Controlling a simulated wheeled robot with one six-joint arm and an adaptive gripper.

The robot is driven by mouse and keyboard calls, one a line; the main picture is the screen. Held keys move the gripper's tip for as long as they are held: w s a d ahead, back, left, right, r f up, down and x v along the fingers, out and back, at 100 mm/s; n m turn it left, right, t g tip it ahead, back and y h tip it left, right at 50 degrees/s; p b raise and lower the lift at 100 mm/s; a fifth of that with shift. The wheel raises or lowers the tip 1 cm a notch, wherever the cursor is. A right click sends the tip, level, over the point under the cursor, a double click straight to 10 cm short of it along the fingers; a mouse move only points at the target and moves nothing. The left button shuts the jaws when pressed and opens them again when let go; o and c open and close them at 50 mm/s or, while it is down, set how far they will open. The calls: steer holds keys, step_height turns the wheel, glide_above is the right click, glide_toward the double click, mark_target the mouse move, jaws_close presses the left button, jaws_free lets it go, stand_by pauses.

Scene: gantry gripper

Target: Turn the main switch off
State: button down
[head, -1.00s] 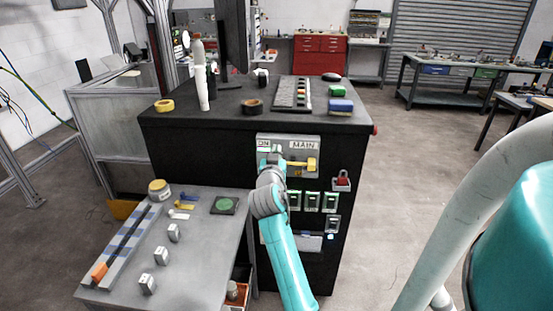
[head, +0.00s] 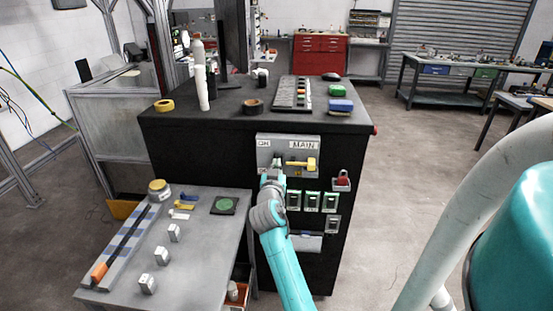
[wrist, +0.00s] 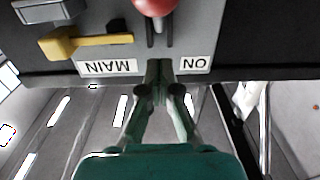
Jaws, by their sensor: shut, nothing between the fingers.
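The grey switch panel (head: 312,145) is on the front of the black cabinet, with a MAIN label (head: 303,145) at its upper right. A yellow handle (head: 300,163) lies horizontal below that label; it also shows in the wrist view (wrist: 90,43). The wrist view shows the panel upside down, with a red knob (wrist: 155,5) beside a dark slot and an ON label (wrist: 195,64). My gripper (wrist: 160,68) is shut and empty, its fingertips lined up between the two labels. In the head view my gripper (head: 276,166) hides part of the panel's left side. I see no clear contact.
A grey side table (head: 200,255) with small blocks stands at left. The floor (head: 400,170) right of the cabinet is clear.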

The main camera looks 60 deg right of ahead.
steer(key=r+v, duration=0.1)
steer(key=v, duration=0.8)
stand_by(1.0)
steer(key=s+a+f+n+t+y, duration=0.2)
steer(key=a+f+n+y, duration=0.1)
steer(key=a+f, duration=0.4)
steer(key=s+a+f+n+t+y, duration=0.2)
steer(key=a+f+n+t+y, duration=0.15)
steer(key=a, duration=0.55)
steer(key=s+a+f+n+t+y, duration=0.1)
steer(key=s+a+f+n+y, duration=0.15)
steer(key=a+f, duration=0.45)
steer(key=s+a+f+n+t+y, duration=0.2)
steer(key=s+a+n+y, duration=0.15)
steer(key=s+a, duration=0.7)
steer(key=s+a+r+y, duration=0.2)
steer(key=s+a, duration=0.1)
steer(key=s, duration=0.3)
steer(key=s+a+r+n+y, duration=0.1)
steer(key=s+a+r+y, duration=0.1)
steer(key=s+a, duration=0.2)
steer(key=shift+v, duration=1.05)
